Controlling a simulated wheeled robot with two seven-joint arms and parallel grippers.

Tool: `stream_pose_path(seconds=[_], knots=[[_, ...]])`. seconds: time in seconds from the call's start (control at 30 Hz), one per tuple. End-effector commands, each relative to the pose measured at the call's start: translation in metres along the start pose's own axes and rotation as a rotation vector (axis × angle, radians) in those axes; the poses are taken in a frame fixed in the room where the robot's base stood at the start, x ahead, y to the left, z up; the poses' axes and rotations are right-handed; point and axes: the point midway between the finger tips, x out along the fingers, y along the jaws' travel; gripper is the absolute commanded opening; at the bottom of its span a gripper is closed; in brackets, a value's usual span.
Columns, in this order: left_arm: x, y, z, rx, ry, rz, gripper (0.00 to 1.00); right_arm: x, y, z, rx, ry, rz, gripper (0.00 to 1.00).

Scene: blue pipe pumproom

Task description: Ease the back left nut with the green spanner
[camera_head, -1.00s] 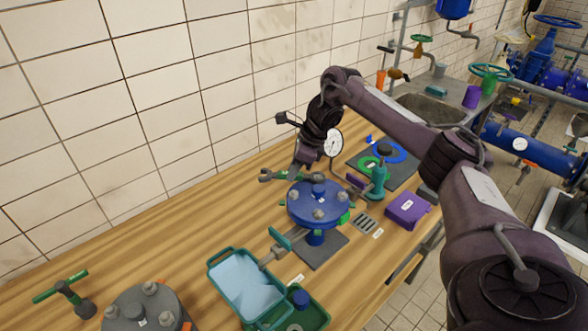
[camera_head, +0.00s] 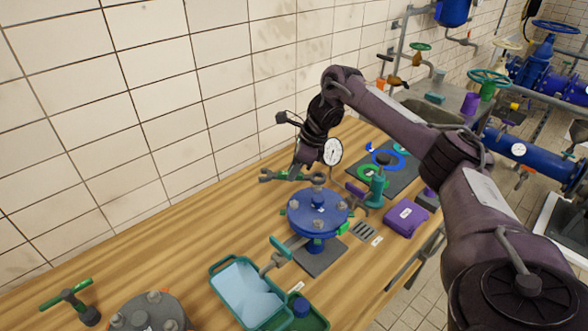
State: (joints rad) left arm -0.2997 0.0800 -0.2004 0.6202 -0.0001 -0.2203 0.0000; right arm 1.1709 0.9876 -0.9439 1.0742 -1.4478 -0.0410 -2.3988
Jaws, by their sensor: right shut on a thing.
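The green spanner (camera_head: 296,176) is held level in my right gripper (camera_head: 304,168), whose jaws are shut on it near the middle. Its open end points left and its ring end lies right, above the back rim of the blue round flange (camera_head: 318,222). The flange has grey nuts around its top and a blue boss in the middle. A grey nut shows at its left side (camera_head: 294,205); I cannot tell whether this is the back left one. The spanner appears apart from this nut, and its ring end may hide another. My left gripper is out of view.
A round gauge (camera_head: 333,152) stands close behind the spanner. A teal pump-like tool (camera_head: 376,187) and a purple box (camera_head: 405,217) are right of the flange. A teal tray (camera_head: 214,284) and a grey flange (camera_head: 148,314) are in front. Bare wood lies at left.

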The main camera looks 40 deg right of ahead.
Motion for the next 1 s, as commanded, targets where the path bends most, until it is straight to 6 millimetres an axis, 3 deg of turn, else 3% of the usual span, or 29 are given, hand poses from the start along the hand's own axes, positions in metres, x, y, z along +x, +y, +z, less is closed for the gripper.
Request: stream_pose_path(seconds=[0.23,0.6,1.0], knots=[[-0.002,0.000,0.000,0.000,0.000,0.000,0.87,-0.004,0.006,0.018,0.098,0.012,-0.055,0.00],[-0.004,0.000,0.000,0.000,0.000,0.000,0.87,-0.006,0.033,0.056,0.375,-0.014,-0.169,0.00],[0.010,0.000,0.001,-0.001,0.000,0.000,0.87,0.010,0.036,0.053,0.408,-0.020,-0.177,0.00]])
